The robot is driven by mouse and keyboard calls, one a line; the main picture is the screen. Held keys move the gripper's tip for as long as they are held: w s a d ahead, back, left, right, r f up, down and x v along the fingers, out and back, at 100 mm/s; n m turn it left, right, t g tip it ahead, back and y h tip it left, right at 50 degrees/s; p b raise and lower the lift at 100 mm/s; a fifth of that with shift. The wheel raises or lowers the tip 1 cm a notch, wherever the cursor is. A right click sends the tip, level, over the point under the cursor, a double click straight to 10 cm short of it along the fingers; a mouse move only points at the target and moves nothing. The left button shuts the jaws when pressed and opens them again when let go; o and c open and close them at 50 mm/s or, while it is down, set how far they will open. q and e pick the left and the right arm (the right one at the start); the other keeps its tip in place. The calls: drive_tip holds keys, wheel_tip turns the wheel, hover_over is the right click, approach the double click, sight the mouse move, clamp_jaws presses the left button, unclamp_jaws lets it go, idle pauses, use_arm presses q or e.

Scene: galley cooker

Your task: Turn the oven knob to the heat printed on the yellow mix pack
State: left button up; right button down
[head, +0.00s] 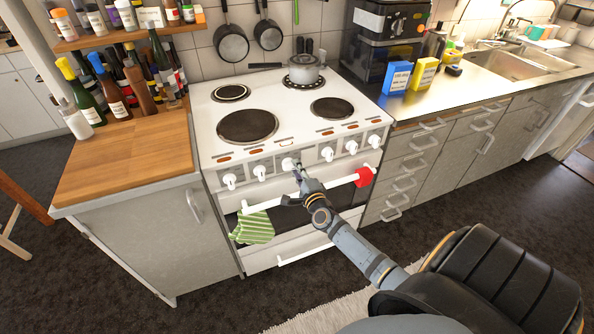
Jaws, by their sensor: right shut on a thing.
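The white cooker (285,115) has a row of white knobs along its front panel. My right gripper (296,168) is at the panel, shut on the third knob from the left (288,163); its fingers are small and partly cover the knob, so its pointer setting cannot be read. I cannot tell from any marking which knob is the oven's. The yellow mix pack (423,75) stands upright on the steel counter right of the cooker; its print is too small to read. My left gripper is not in view.
A blue pack (397,77) stands beside the yellow one. A pot (304,70) sits on a back hotplate. Below the knobs, the oven handle carries a green striped towel (252,228) and a red item (364,177). Bottles crowd the wooden counter (130,160) at left.

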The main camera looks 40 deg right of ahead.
drive_tip(key=shift+w+a+f+m+b, duration=0.15)
drive_tip(key=shift+m+b, duration=0.4)
drive_tip(key=shift+m, duration=1.15)
drive_tip(key=shift+a+m+b, duration=0.1)
drive_tip(key=shift+m+b, duration=0.4)
drive_tip(key=shift+m, duration=1.2)
drive_tip(key=c, duration=1.4)
unclamp_jaws()
drive_tip(key=shift+o, duration=0.9)
drive_tip(key=shift+f, duration=0.2)
drive_tip(key=shift+f, duration=0.15)
